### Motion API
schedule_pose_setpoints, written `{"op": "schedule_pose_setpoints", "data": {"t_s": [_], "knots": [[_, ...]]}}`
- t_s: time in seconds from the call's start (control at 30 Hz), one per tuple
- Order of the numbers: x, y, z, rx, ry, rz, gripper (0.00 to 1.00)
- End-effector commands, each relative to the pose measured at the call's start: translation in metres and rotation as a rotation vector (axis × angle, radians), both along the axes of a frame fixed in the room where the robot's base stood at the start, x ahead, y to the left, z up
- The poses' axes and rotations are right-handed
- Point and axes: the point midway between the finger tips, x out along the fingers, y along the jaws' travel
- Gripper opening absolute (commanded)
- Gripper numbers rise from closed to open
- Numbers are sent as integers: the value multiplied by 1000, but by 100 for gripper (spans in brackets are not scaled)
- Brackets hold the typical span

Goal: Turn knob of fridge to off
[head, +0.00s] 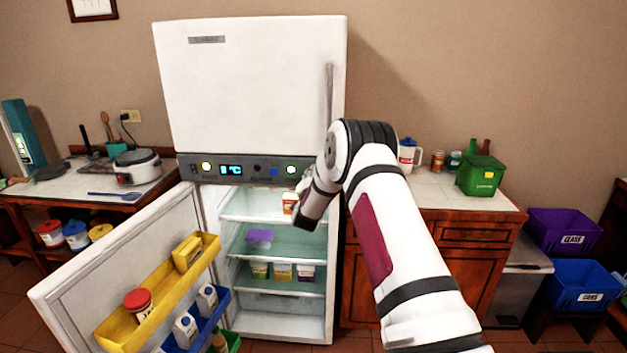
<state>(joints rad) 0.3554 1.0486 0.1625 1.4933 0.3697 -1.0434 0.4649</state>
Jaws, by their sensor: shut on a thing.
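The white fridge (250,85) stands in the middle with its lower door open to the left. Its dark control panel (222,179) runs between the upper door and the open compartment. The panel has a lit display (231,169), round lights and a dark round part (257,167). My gripper (301,188) is at the right end of the panel, close to its lower edge, and is mostly hidden by my wrist. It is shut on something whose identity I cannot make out. My arm hides the panel's far right end, so any knob setting there cannot be read.
The open door (75,283) has yellow and blue bins with food. Inside are shelves with several tubs and an orange-white container (290,203) beside my wrist. Counters flank the fridge: a rice cooker (137,166) left, a green bin (481,176) right.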

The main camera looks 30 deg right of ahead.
Motion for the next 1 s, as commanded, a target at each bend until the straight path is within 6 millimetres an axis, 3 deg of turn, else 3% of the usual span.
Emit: {"op": "schedule_pose_setpoints", "data": {"t_s": [0.6,1.0], "knots": [[4,4,1,-468,315,1,4],[3,4,1,-644,435,1,4]]}}
